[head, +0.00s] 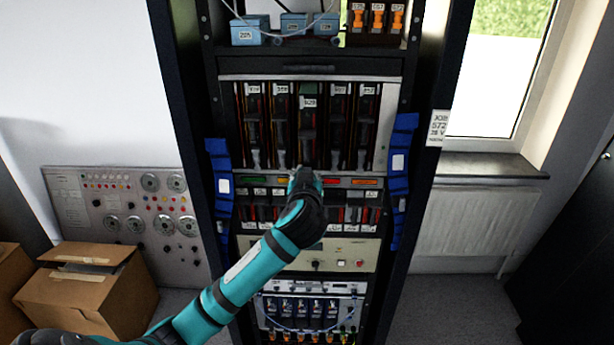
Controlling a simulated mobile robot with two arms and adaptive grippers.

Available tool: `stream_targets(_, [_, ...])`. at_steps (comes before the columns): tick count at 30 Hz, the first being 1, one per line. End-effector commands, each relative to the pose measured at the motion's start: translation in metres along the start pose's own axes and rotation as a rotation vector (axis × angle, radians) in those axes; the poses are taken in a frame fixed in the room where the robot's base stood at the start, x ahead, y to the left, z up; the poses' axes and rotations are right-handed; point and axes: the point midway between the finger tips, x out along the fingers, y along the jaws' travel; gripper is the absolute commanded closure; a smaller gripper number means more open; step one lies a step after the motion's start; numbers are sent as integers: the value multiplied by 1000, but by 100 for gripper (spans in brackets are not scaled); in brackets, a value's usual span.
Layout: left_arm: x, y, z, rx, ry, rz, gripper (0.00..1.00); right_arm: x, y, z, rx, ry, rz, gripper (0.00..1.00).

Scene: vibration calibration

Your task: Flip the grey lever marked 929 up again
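A black panel (310,78) in the rack holds a row of upright slots with white labels. The middle label (309,102) sits lower than its neighbours and seems to read 929, though it is small and blurred. Grey lever handles show low in the slots on both sides, such as one at the left (254,158) and one at the right (362,158). The lower end of the middle slot is partly hidden by my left gripper (303,176). That gripper is just below the middle slot, seen from behind; its fingers and any contact are unclear. My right gripper is out of view.
Blue strips (221,180) hang at the rack's left side, others (401,175) at its right. Below are small coloured modules and a beige panel (352,255). Cardboard boxes (85,295) stand on the floor at the left. A window sill (485,166) is at the right.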

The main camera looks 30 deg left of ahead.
Motion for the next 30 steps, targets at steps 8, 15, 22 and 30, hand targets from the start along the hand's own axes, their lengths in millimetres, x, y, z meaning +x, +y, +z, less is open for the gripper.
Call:
stream_targets(8, [0,0,0,0,1,0,59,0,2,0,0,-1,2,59])
stream_targets(15, [-5,1,0,0,1,1,59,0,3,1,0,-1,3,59])
stream_targets(22, [-45,2,0,-3,1,5,59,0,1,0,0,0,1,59])
stream_targets(30, [-99,1,0,-3,0,3,59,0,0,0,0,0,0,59])
